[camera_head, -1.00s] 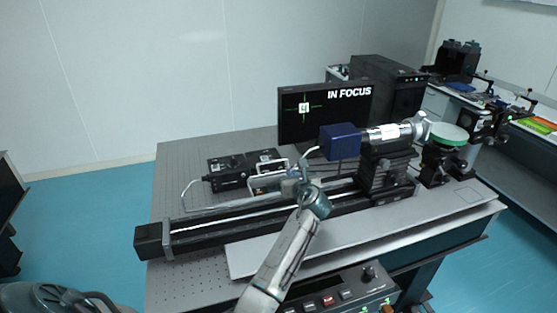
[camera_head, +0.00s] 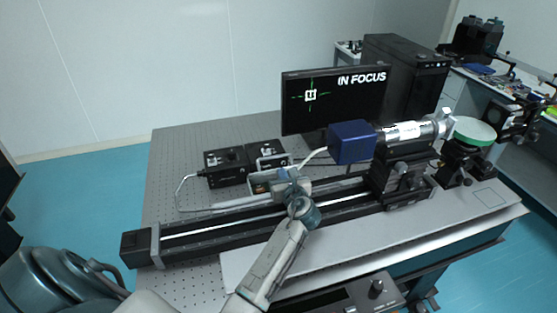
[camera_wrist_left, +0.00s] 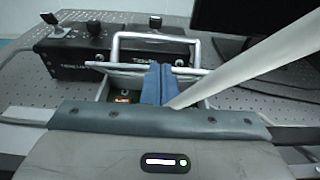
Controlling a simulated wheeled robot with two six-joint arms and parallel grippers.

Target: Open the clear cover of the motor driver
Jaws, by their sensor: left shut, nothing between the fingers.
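The motor driver (camera_wrist_left: 103,92) is a small open-topped box in the left wrist view, with a bit of green board inside. A pale cover panel (camera_wrist_left: 130,69) with an arched metal handle (camera_wrist_left: 117,46) shows over its far part. How far the cover is tilted I cannot tell. In the head view the driver (camera_head: 262,186) sits behind the long rail, partly hidden by my left gripper (camera_head: 287,174). The left gripper's blue fingers (camera_wrist_left: 158,83) are shut and empty, overlapping the panel's edge in the picture. Contact is unclear. My right gripper is not in view.
Two black boxes (camera_head: 226,167) (camera_head: 267,153) with knobs stand behind the driver. A long black rail (camera_head: 190,238) lies in front. The perforated table (camera_head: 175,150) is clear at back left.

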